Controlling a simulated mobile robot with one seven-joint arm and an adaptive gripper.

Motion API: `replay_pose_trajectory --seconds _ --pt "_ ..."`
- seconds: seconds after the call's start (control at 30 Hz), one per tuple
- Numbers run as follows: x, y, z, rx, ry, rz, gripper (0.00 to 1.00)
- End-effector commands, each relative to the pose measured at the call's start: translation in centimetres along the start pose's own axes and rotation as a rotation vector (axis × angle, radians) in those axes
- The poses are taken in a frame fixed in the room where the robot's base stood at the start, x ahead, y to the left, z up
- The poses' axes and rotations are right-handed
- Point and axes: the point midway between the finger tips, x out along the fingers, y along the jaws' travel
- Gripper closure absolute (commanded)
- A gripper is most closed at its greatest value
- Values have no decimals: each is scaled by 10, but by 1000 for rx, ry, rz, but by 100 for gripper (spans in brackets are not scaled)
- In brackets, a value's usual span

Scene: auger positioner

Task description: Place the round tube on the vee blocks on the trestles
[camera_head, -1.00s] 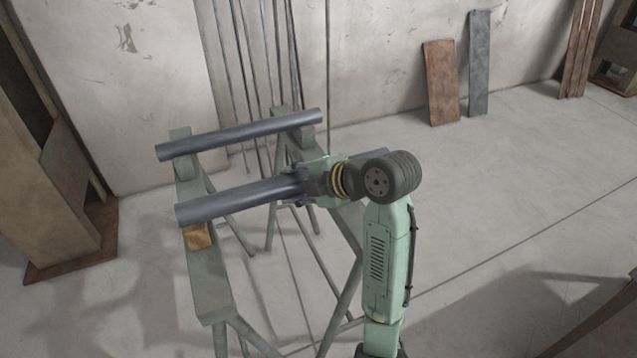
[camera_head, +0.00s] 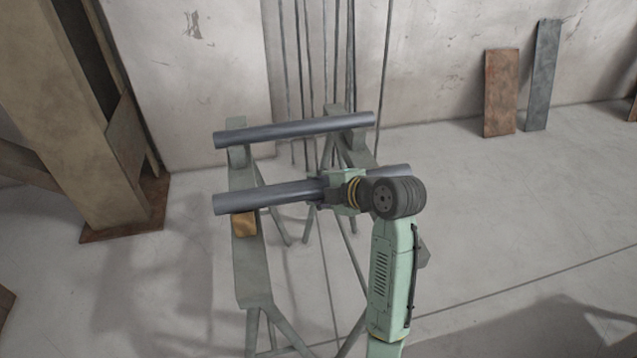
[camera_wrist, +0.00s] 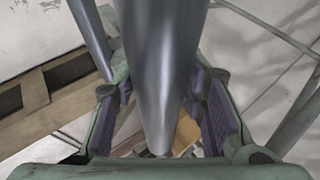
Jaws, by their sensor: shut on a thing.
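The round tube (camera_head: 268,195), dark blue-grey steel, lies across the two grey-green trestles (camera_head: 248,270) in the head view. My gripper (camera_head: 338,188) is shut on it right of its middle; its right end shows beyond my wrist. The tube's left end is just above or on a copper-coloured vee block (camera_head: 244,226) on the left trestle; I cannot tell whether they touch. Any block under the right end is hidden by my arm. In the wrist view the tube (camera_wrist: 162,60) runs between the purple-padded jaws (camera_wrist: 160,100).
A second, similar tube (camera_head: 295,130) lies across the far ends of the trestles, parallel to the held one. Thin rods (camera_head: 350,60) lean on the wall behind. A brown pillar (camera_head: 80,110) stands at left. Open floor lies to the right.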

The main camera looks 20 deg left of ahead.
Motion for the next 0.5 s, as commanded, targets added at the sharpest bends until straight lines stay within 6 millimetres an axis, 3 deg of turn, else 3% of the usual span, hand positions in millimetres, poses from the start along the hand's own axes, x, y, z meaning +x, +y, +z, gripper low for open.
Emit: replay_pose_trajectory --seconds 0.03,0.07,0.33,0.5 --pt "-1 2 0 -1 0 4 100" --pt "0 0 0 1 1 -1 60" --pt "0 0 0 1 1 -1 42" --pt "0 0 0 1 1 -1 42"
